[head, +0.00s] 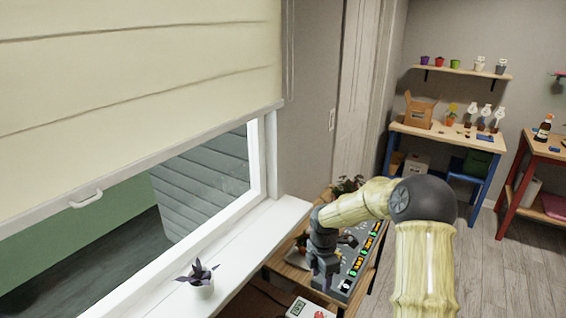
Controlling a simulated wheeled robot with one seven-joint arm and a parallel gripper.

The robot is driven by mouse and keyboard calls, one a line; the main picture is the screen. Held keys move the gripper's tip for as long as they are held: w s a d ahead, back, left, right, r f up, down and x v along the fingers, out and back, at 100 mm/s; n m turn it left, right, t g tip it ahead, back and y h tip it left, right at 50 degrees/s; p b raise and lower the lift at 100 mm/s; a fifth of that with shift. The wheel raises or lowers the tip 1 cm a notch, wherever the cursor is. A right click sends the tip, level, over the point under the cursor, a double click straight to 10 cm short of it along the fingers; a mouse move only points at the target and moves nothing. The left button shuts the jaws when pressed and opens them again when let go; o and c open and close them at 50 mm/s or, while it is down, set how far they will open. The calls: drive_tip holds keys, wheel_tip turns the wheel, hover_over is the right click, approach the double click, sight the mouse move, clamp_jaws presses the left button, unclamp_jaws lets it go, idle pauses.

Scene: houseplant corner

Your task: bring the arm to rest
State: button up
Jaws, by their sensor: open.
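My arm reaches forward from the bottom right of the head view and bends down to the left at a dark joint. My gripper (322,284) hangs at its end, pointing down over or beside a low wooden table (284,270) by the window. It is open, and I see nothing held in it. The fingertips are small and dark, and their exact height above the table cannot be told. My arm hides part of the table.
A dark grey panel (357,268) with coloured items lies beside the gripper, with leafy plants (347,185) behind. A purple plant in a white pot (201,280) stands on the white windowsill (249,248). A blue-legged workbench (445,136) and red-legged table (543,150) stand farther back. Floor (500,260) at right is clear.

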drive_tip(key=s+r+m+t, duration=0.1)
drive_tip(key=s+r+m, duration=0.4)
drive_tip(key=s+m, duration=0.6)
drive_tip(key=s+r+m+t, duration=0.2)
drive_tip(key=s+r+m, duration=0.3)
drive_tip(key=s+m, duration=0.5)
drive_tip(key=shift+s+d+r+m, duration=0.35)
drive_tip(key=shift+s+d+m, duration=0.05)
drive_tip(key=shift+s, duration=0.1)
